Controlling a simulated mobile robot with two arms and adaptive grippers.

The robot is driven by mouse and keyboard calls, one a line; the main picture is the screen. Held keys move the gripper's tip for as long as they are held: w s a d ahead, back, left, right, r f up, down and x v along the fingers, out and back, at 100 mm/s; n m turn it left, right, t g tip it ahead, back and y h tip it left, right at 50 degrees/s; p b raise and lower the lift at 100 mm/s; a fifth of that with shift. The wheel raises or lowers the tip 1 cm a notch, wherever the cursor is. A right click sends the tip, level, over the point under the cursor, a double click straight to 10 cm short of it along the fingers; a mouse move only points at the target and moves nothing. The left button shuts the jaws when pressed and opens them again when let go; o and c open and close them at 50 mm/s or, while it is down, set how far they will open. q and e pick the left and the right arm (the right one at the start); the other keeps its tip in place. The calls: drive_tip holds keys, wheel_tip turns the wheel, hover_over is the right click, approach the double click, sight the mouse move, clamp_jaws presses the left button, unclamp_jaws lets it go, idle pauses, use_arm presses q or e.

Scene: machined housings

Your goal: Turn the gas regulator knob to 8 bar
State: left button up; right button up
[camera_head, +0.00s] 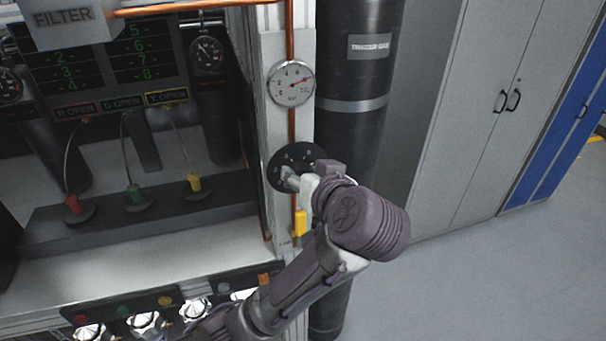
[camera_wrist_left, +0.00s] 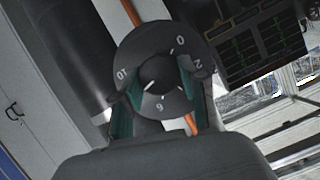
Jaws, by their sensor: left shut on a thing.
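The regulator knob sits at the centre of a black round dial (camera_head: 284,158) on the white post. In the left wrist view the dial (camera_wrist_left: 157,44) shows 0, 2, 6 and 10. A white mark on the knob (camera_wrist_left: 160,72) side lies toward the arc between 6 and 10; the 8 is hidden or unreadable. My left gripper (camera_head: 291,180) is shut on the knob, with a finger on either side in the left wrist view (camera_wrist_left: 162,100). Above, a round gauge (camera_head: 291,92) has a red needle pointing right and slightly up, past 6. My right gripper is not in view.
A copper pipe (camera_head: 291,35) runs down the post behind gauge and dial. A dark gas cylinder (camera_head: 355,80) stands close on the right. A yellow tag (camera_head: 300,222) is below the dial. Grey cabinets (camera_head: 470,110) and open floor (camera_head: 500,270) lie farther right.

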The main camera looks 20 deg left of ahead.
use_arm(q)
drive_tip(key=o, duration=1.1)
drive_tip(key=shift+o, duration=0.2)
wheel_tip(320, 180, up, 10)
drive_tip(key=shift+f, duration=0.1)
